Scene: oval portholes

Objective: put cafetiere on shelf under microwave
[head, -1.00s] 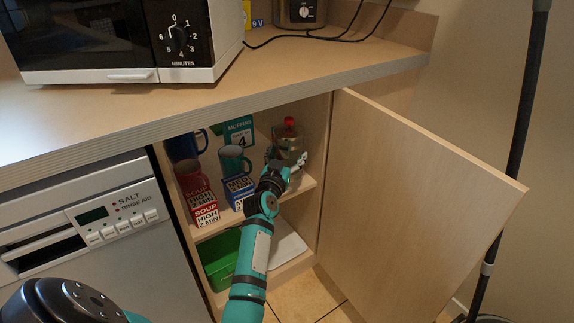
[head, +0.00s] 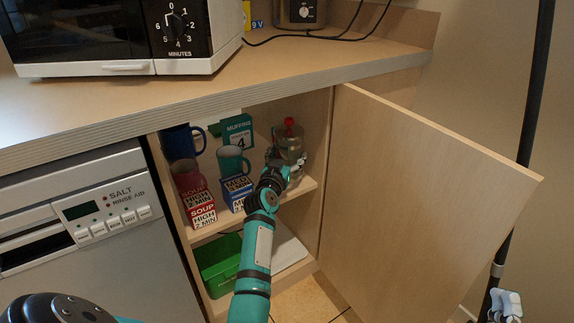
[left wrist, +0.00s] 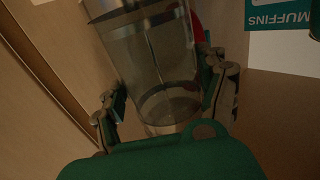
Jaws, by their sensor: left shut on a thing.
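The cafetiere (head: 290,143), clear glass with a red knob on top, stands upright at the right end of the upper shelf space (head: 208,229) inside the open cupboard under the microwave's counter. My left gripper (head: 288,170) reaches in and is shut on it. In the left wrist view the fingers lie on both sides of the glass body (left wrist: 155,55). I cannot tell whether its base touches the shelf. The microwave (head: 110,66) stands on the counter at the upper left.
Left of the cafetiere are a teal mug (head: 232,160), a red mug (head: 188,177), a blue mug (head: 180,143), cartons and a muffins box (head: 239,131). A green container (head: 218,262) is below. The open door (head: 420,190) bounds the right side.

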